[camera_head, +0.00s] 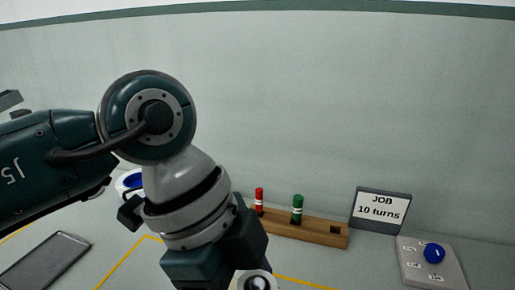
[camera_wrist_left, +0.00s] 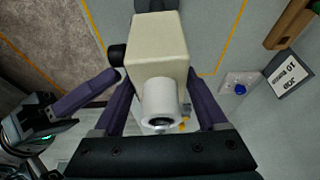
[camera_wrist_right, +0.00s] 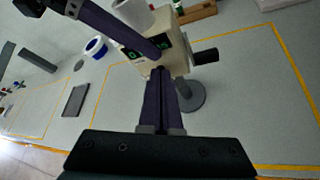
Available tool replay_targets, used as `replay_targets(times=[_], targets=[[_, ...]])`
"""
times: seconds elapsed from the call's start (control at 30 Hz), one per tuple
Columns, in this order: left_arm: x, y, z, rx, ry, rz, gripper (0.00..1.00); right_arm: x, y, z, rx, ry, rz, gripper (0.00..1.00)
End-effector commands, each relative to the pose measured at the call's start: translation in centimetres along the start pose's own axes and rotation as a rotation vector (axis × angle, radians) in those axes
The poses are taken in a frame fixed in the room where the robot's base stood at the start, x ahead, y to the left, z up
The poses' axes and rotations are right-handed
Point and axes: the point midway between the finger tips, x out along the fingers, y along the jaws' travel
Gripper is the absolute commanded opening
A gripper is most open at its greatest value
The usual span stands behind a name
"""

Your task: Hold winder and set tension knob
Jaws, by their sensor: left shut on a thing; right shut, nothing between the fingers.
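The winder is a cream box (camera_wrist_left: 160,45) with a white cylinder (camera_wrist_left: 159,100) on it. My left gripper (camera_wrist_left: 153,78) is shut on it, with one purple finger on each side. The winder also shows in the right wrist view (camera_wrist_right: 148,68), above a round grey base. In the head view my left arm hides most of it; part of its white cylinder (camera_head: 258,282) shows at the bottom edge. A blue knob (camera_head: 434,253) sits on a light grey panel (camera_head: 415,274); its setting is too small to read. My right gripper (camera_wrist_right: 161,76) is shut and empty, close to the winder.
A wooden rack (camera_head: 325,233) holds a red spool (camera_head: 259,200) and a green spool (camera_head: 297,209). A sign (camera_head: 381,210) reads "JOB 10 turns". A grey tablet-like slab (camera_head: 45,262) lies at left, near a white and blue round item (camera_head: 130,182). Yellow lines mark the table.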

Motion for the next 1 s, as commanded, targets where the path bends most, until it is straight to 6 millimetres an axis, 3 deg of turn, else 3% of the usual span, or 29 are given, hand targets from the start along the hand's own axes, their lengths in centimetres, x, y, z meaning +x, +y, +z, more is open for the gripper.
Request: replay_targets(times=[1.0], targets=[[-0.02,-0.01,-0.10,0.001,0.003,0.000,0.00,-0.39,-0.53,0.34,0.000,0.005,-0.003,0.00]])
